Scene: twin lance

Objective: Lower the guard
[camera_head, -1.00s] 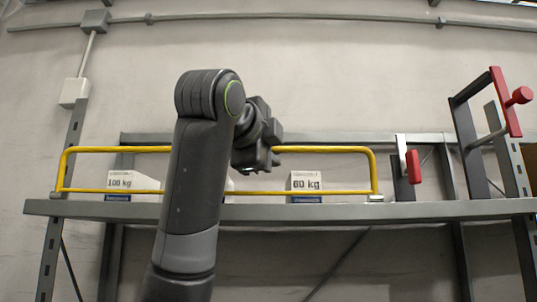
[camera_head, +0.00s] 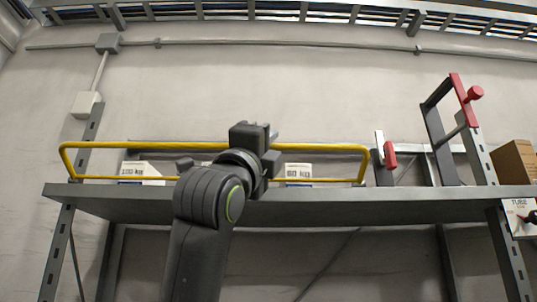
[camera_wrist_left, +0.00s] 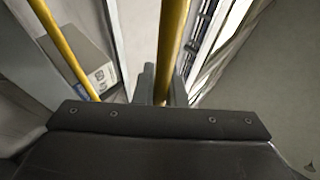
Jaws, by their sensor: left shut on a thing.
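The guard is a yellow tube frame (camera_head: 330,148) along the front of the grey shelf. Its top bar looks wider than its lower bar, so it seems to lean out toward me. My left gripper (camera_head: 272,136) is at the top bar, right of the guard's middle. In the left wrist view the yellow bar (camera_wrist_left: 173,40) runs between the fingers of my left gripper (camera_wrist_left: 161,88), which is shut on it. A second yellow bar (camera_wrist_left: 62,47) passes to the left there. My right gripper is not in view.
White weight boxes stand on the shelf behind the guard, at the left (camera_head: 140,170) and near the middle (camera_head: 298,171). A red latch handle (camera_head: 390,155) is just right of the guard. A red-handled lever frame (camera_head: 464,100) and a brown carton (camera_head: 513,162) are farther right.

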